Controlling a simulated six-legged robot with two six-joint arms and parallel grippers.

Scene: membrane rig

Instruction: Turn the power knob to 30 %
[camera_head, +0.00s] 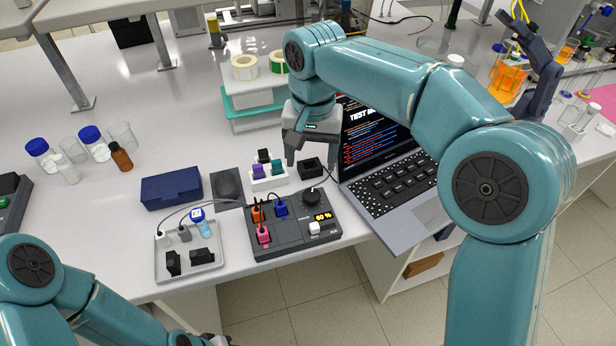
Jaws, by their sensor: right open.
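The dark grey control box (285,243) stands near the table's front edge. Its round black power knob (314,195) is at its back right, and the small orange display (323,217) beside it seems to read 60 %. My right gripper (309,163) is open and empty, pointing down behind and above the knob, apart from it. My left arm is at the lower left. Only a small piece of my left gripper (205,340) shows at the bottom edge, so its jaws cannot be made out.
An open laptop (395,205) stands close on the right of the box. A white tray (213,268) with plugs and a small bottle is on the left. Behind are a rack with coloured plugs (268,177) and a small black open box (312,167). Cables cross the box's left side.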

